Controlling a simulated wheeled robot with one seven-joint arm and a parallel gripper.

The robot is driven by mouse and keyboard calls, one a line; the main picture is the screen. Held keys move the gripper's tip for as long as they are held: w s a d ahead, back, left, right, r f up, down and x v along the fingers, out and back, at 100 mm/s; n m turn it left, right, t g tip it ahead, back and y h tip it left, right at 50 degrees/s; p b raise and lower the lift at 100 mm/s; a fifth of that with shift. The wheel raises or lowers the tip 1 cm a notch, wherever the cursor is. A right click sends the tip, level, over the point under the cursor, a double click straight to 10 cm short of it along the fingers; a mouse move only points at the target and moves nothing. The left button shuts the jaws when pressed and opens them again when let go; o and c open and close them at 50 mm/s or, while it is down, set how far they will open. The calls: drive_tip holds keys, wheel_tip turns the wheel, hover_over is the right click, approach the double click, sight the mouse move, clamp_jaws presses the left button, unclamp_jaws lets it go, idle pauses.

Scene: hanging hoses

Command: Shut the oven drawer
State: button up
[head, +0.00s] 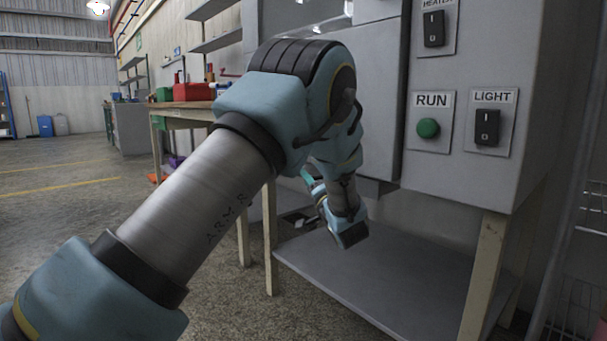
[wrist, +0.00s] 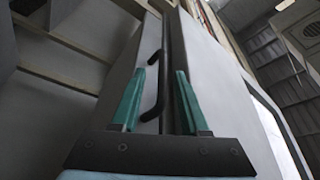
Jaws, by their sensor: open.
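The grey oven (head: 460,190) stands on a bench at the right of the head view. In the wrist view a grey front (wrist: 125,85), likely the drawer's, carries a black bar handle (wrist: 158,101). A dark gap runs along its right side, beside another grey panel (wrist: 215,75). How far the drawer stands out cannot be told. My gripper (wrist: 160,72) is open, its teal fingers pointing toward the front. The handle shows between the fingers, near the left one; contact cannot be told. In the head view my arm hides most of the gripper; one teal finger (head: 308,177) shows.
RUN button (head: 428,128) and LIGHT switch (head: 487,127) are on the oven's panel. A lower shelf (head: 370,270) and bench legs (head: 483,275) stand below my wrist. A workbench with a red box (head: 194,92) is behind. The floor at left is clear.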

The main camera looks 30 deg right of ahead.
drive_tip(key=p+v, duration=0.2)
drive_tip(key=v, duration=0.5)
drive_tip(key=shift+s, duration=0.35)
drive_tip(key=shift+a+f, duration=0.1)
drive_tip(key=w+a+n+g+h+p, duration=0.1)
drive_tip(key=w+a+n+g+p, duration=0.1)
drive_tip(key=w+a+g, duration=0.5)
drive_tip(key=w+a+n+g+p, duration=0.15)
drive_tip(key=w+a, duration=0.35)
drive_tip(key=a, duration=0.5)
drive_tip(key=s+a+n+g+y+p, duration=0.1)
drive_tip(key=s+a+n+g, duration=0.2)
drive_tip(key=s+a, duration=0.55)
drive_tip(key=s+a+n+g+y+p, duration=0.1)
drive_tip(key=s+a+n+g+p, duration=0.3)
drive_tip(key=a, duration=0.7)
drive_tip(key=s+a+n+g+y+b, duration=0.1)
drive_tip(key=s+a+g, duration=0.2)
drive_tip(key=s+a, duration=0.6)
wheel_tip(320, 180, up, 37)
drive_tip(key=a+p, duration=0.2)
drive_tip(key=p, duration=3.6)
drive_tip(key=shift+s, duration=0.2)
drive_tip(key=shift+n, duration=0.25)
